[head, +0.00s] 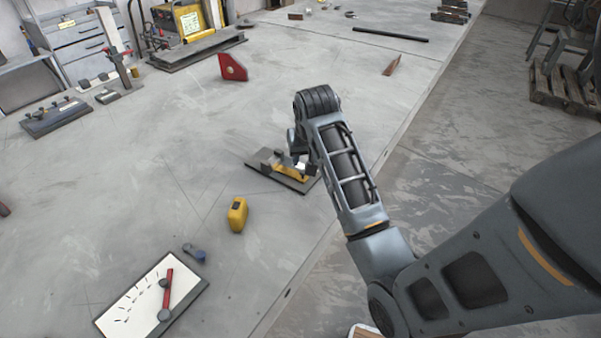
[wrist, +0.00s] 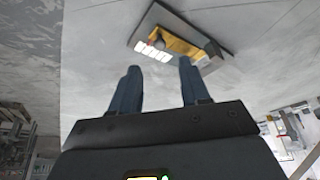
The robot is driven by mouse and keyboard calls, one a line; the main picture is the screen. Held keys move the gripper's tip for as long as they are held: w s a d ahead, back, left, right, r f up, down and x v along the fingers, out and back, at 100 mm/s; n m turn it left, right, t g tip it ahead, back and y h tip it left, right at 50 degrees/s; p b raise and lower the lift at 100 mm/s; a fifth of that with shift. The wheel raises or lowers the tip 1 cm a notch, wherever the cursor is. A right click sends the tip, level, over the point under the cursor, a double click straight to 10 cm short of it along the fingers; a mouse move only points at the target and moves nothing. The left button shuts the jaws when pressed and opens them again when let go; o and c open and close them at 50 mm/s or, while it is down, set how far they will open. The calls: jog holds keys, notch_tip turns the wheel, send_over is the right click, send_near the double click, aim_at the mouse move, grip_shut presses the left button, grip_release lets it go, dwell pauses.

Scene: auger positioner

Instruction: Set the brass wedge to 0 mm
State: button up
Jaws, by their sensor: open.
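The brass wedge (head: 291,172) sits on a dark base plate (head: 298,186) on the grey table. My arm partly hides it in the head view. In the wrist view the brass wedge (wrist: 178,41) shows yellow on the dark plate (wrist: 212,35), with a dark rounded knob and a row of white patches beside it. No scale reading can be made out. My gripper (wrist: 160,78) is open and empty, its two fingers apart and pointing toward the plate. The fingers appear clear of the wedge; in the head view they are mostly hidden by my wrist.
A yellow tape measure (head: 237,214), a blue padlock-like piece (head: 194,252) and a white board with a red lever (head: 150,300) lie to the front left. A red angled block (head: 232,67) stands behind. The table's right edge runs close by the plate.

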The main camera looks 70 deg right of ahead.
aim_at(303, 175)
jog(key=shift+p+x, duration=0.3)
jog(key=shift+x, duration=3.55)
jog(key=shift+c, duration=0.4)
grip_shut()
